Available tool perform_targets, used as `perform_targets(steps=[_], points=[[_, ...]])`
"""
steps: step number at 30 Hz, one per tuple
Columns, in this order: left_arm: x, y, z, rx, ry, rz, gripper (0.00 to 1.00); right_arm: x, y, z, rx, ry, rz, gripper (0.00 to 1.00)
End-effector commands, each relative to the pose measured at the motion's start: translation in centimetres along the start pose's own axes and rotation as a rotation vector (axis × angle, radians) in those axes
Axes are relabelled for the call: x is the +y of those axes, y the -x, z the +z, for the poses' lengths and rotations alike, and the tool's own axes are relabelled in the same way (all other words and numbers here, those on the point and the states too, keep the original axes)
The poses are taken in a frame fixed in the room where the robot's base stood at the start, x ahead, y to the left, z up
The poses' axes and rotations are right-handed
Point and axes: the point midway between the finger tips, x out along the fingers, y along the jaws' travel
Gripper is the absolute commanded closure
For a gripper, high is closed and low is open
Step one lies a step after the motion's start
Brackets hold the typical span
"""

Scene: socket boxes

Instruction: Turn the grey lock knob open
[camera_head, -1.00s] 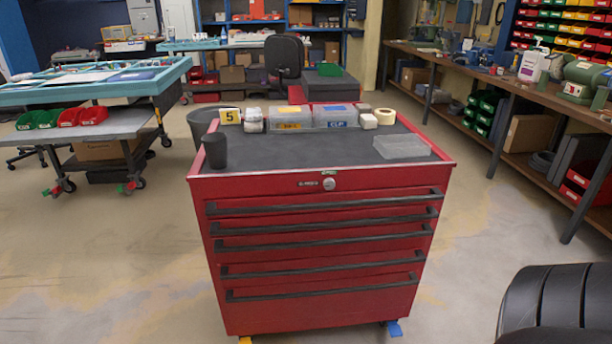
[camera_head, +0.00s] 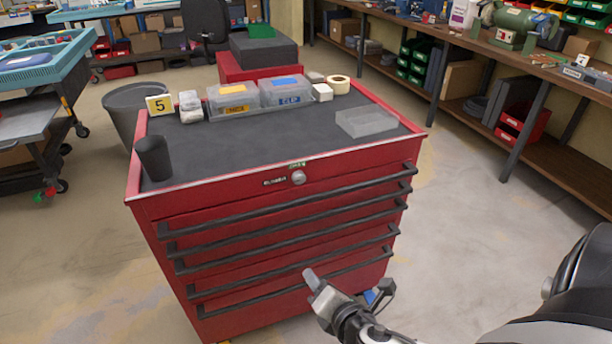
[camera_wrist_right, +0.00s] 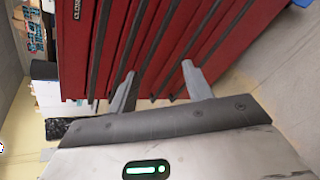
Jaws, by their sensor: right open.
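The grey lock knob (camera_head: 298,177) sits at the top middle of the red cabinet's (camera_head: 240,190) front, above the drawers. Lettering shows to its left and a small green label above it. My right gripper (camera_head: 345,287) is in front of the lower drawers, below and to the right of the knob, apart from it. In the right wrist view its two fingers (camera_wrist_right: 160,88) are spread and empty, facing the red drawer fronts. The knob itself does not show clearly in that view. My left gripper is not in view.
Black drawer handles (camera_head: 290,212) span the cabinet front below the knob. On the cabinet top are a dark cup (camera_head: 153,158), two lidded boxes (camera_head: 258,97), a tape roll (camera_head: 338,84) and a clear tray (camera_head: 366,122). Floor is open around the cabinet front.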

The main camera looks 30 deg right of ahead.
Motion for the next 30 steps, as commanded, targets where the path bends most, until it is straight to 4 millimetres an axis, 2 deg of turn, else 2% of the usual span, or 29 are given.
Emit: perform_targets(steps=[1, 3, 6, 9, 13, 17, 30], points=[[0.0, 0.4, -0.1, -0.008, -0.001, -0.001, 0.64, 1.2, -0.4, 2.6, -0.085, 0.261, 0.041, 0.50], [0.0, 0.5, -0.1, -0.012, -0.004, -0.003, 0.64, 2.5, -0.8, 5.3, -0.201, 0.574, 0.075, 0.50], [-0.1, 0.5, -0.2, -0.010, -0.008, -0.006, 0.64, 4.3, -0.8, 7.8, -0.336, 0.894, 0.100, 0.50], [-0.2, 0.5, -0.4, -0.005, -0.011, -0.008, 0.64, 5.4, -0.7, 9.1, -0.419, 1.071, 0.107, 0.50], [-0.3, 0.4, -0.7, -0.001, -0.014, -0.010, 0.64, 6.2, -1.4, 9.7, -0.455, 1.140, 0.109, 0.50], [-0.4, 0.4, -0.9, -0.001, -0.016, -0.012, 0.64, 6.9, -3.1, 10.4, -0.457, 1.136, 0.108, 0.50], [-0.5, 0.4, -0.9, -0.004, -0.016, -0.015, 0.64, 9.6, -11.7, 12.9, -0.453, 1.130, 0.108, 0.50]])
